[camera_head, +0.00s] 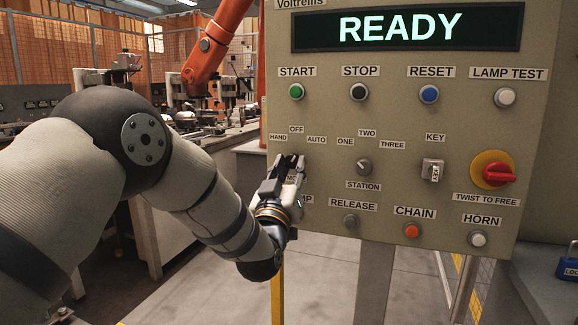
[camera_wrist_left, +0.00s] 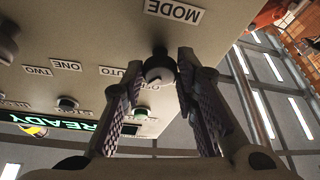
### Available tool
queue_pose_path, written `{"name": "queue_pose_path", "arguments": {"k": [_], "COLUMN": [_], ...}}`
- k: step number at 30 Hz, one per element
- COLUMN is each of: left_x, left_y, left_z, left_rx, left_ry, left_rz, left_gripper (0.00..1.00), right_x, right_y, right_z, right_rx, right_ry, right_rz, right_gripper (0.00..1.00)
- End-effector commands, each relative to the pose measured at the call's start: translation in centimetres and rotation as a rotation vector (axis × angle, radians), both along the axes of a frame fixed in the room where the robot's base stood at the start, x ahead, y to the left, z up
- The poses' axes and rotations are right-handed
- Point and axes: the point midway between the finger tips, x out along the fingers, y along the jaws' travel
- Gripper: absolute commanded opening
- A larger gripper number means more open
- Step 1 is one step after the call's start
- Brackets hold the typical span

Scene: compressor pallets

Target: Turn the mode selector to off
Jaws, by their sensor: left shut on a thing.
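The mode selector (camera_wrist_left: 159,70) is a small round knob on the beige control panel (camera_head: 330,112). It shows between the fingers in the left wrist view, where the panel appears upside down, near the MODE label (camera_wrist_left: 174,11). In the head view my left gripper (camera_head: 288,168) covers the knob, just below the HAND, OFF (camera_head: 297,129) and AUTO labels. My left gripper is shut on the knob, one finger on each side. Which label the knob points to cannot be told. My right gripper is in neither view.
The station selector (camera_head: 364,167) and key switch (camera_head: 432,170) sit to the right on the panel, with a red emergency knob (camera_head: 494,174) beyond. Push buttons line the rows above and below. The display (camera_head: 405,28) reads READY. An orange robot arm (camera_head: 213,45) stands behind.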

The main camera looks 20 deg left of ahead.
Motion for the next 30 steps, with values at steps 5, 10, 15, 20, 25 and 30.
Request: {"name": "queue_pose_path", "arguments": {"k": [5,10,15,20,25,30], "left_x": [-0.1,-0.1,-0.1,-0.1,0.0,0.0], "left_y": [-0.1,-0.2,-0.3,-0.4,-0.4,-0.4], "left_z": [0.5,0.5,0.5,0.5,0.4,0.4], "left_rx": [-0.152,-0.286,-0.394,-0.468,-0.515,-0.534], "left_ry": [0.001,0.006,0.01,0.014,0.016,0.016], "left_rz": [0.001,0.001,0.0,-0.001,0.0,0.001], "left_gripper": [0.0,0.0,0.0,0.0,0.0,0.0], "right_x": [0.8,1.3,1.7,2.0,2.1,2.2], "right_y": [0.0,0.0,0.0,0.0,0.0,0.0], "right_z": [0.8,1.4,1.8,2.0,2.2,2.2], "right_rx": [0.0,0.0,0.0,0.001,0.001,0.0], "right_ry": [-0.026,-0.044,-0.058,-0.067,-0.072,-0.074], "right_rz": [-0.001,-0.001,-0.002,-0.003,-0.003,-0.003], "right_gripper": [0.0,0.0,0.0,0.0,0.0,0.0]}}
